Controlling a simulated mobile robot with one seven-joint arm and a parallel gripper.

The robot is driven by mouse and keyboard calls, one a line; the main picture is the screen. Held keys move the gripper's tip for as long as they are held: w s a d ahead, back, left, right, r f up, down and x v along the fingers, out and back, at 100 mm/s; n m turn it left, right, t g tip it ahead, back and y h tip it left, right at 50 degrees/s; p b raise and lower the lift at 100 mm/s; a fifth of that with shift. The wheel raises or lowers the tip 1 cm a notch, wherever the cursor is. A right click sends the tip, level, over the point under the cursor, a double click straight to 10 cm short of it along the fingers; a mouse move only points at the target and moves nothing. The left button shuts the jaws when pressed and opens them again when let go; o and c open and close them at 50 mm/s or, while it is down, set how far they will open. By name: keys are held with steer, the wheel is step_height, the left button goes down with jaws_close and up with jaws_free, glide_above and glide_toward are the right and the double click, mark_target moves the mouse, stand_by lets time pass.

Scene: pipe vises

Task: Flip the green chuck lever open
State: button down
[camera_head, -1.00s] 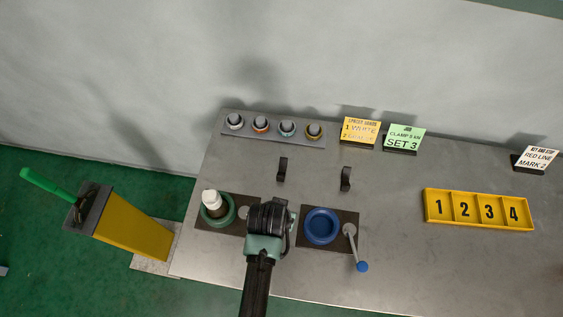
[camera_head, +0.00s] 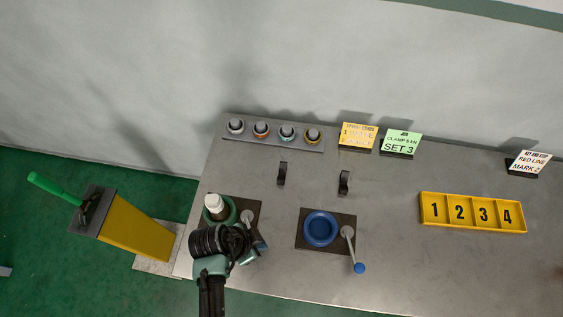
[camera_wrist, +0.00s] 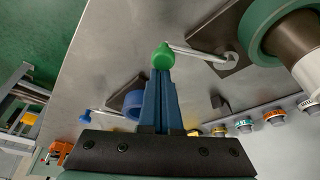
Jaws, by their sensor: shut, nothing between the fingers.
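The green chuck (camera_head: 233,214) is a green ring on a dark plate at the bench's left. A brown pipe with a white top (camera_head: 213,202) stands in it. The chuck also shows in the wrist view (camera_wrist: 262,52). Its lever (camera_wrist: 200,52) has a pale rod running from a round pivot to a green knob (camera_wrist: 163,57). My gripper (camera_wrist: 163,72) is shut and empty. Its blue fingertips line up with the green knob, and I cannot tell whether they touch it. In the head view my arm hides the knob.
To the right is a blue chuck (camera_head: 321,229) with a blue-knobbed lever (camera_head: 358,267). Behind are two black hooks (camera_head: 282,173) and a rack of several collets (camera_head: 274,134). A yellow numbered tray (camera_head: 472,213) stands right. A yellow post (camera_head: 138,228) with a green handle stands left.

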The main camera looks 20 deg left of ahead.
steer(key=shift+s+a, duration=0.5)
steer(key=shift+s, duration=0.05)
stand_by(0.4)
steer(key=shift+w+d+r, duration=0.15)
steer(key=shift+w+d, duration=0.15)
step_height(320, 180, up, 10)
steer(key=shift+s+a, duration=0.15)
stand_by(0.3)
stand_by(0.4)
